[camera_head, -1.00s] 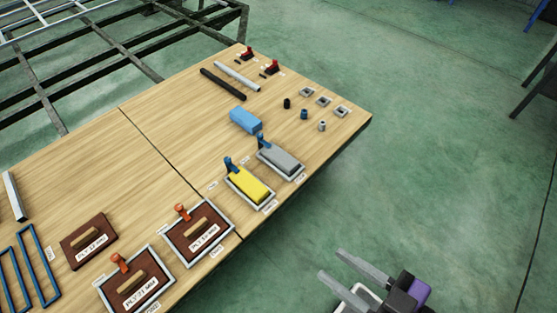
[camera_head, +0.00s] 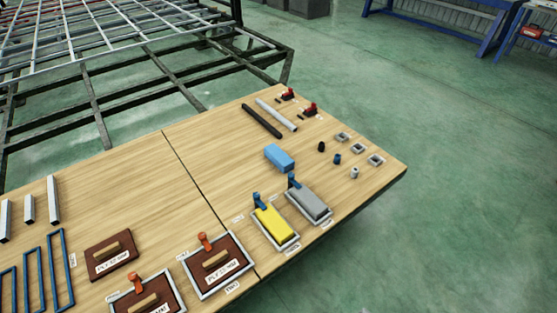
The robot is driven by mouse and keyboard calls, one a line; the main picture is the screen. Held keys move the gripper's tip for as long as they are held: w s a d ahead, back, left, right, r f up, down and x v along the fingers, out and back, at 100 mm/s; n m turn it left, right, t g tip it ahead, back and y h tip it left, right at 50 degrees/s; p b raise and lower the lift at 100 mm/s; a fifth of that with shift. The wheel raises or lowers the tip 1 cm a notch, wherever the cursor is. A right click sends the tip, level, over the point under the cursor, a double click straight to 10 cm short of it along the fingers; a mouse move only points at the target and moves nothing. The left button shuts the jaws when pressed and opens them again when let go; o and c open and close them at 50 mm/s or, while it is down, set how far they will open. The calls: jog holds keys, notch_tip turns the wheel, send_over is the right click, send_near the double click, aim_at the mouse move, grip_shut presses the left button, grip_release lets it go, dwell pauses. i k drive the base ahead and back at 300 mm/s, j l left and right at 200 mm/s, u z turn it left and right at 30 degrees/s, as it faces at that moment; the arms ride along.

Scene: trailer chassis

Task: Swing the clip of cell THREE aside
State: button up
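A row of framed cells lies along the near edge of the wooden table (camera_head: 150,180). A yellow block (camera_head: 273,222) sits in one light frame with a blue clip (camera_head: 257,200) at its far left corner. A grey block (camera_head: 309,205) sits in the frame to its right, also with a blue clip (camera_head: 293,181). A brown board (camera_head: 217,264) and another brown board (camera_head: 125,303) to its left each have an orange clip, (camera_head: 204,242) on the first. The cell labels are too small to read surely, so I cannot tell which is THREE. My gripper is out of view.
A loose blue block (camera_head: 279,158), dark and light bars, small cylinders and square rings lie behind the cells. An unframed brown board (camera_head: 111,254) and blue frames (camera_head: 60,270) are at left. A metal chassis (camera_head: 130,85) stands behind. Green floor is open at right.

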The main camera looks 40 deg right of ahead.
aim_at(256, 196)
jog(key=i+j+z, duration=0.3)
jog(key=i, duration=0.2)
jog(key=i+j+z, duration=0.3)
jog(key=i+j, duration=0.05)
jog(key=i, duration=0.1)
